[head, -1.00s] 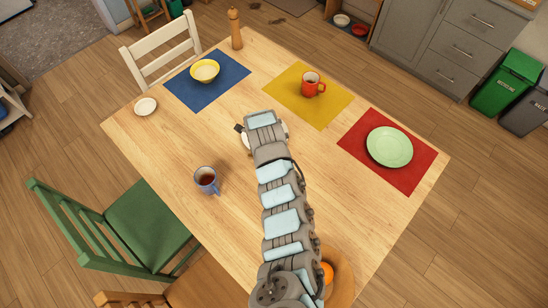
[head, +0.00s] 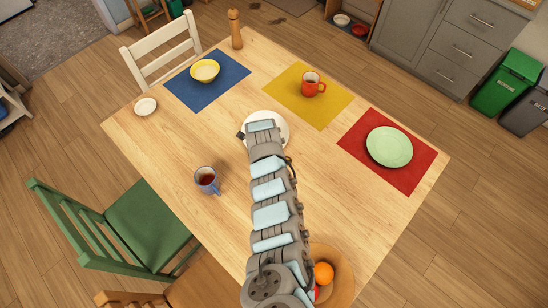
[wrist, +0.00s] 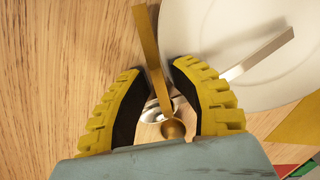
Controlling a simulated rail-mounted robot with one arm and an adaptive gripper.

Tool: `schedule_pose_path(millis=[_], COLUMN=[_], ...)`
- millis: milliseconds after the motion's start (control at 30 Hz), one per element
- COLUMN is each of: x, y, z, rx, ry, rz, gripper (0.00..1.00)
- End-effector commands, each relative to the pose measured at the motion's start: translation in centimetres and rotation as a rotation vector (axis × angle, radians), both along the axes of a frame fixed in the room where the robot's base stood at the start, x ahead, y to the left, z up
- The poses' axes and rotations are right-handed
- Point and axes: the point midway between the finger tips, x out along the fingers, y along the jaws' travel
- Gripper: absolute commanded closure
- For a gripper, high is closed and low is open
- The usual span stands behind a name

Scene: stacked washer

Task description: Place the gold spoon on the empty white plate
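The gold spoon (wrist: 152,60) shows in the wrist view with its handle pointing up and its small round bowl near the gripper's palm. My gripper (wrist: 155,66) has a yellow finger on each side of the spoon. Gaps show between the handle and both fingers, so it looks open. A white plate (wrist: 245,30) is to the right of the fingers; in the head view it shows around my wrist (head: 284,134). A silver utensil (wrist: 262,55), seemingly a spoon, reaches over the plate's edge and passes behind the right finger. My arm hides the spoons in the head view.
A mug of dark drink (head: 206,181) stands left of my arm. A wooden bowl with fruit (head: 343,275) is near the arm's lower part. A small white dish (head: 145,106), yellow bowl (head: 204,71), red mug (head: 311,84) and green plate (head: 389,146) stand farther off.

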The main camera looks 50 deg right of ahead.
Motion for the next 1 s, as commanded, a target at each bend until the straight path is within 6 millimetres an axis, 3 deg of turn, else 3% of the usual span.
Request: schedule_pose_path(millis=[67, 133, 167, 733, 1000], x=[0.0, 0.0, -0.1, -0.1, 0.0], y=[0.0, 0.0, 0.0, 0.1, 0.0], z=[-0.1, -0.1, -0.1, 0.1, 2.6], rx=[0.001, 0.001, 0.002, 0.003, 0.000], ry=[0.001, 0.001, 0.001, 0.002, -0.002], rz=[0.000, 0.000, 0.000, -0.001, -0.001], gripper=[0.78, 0.98, 1.00, 1.00, 1.00])
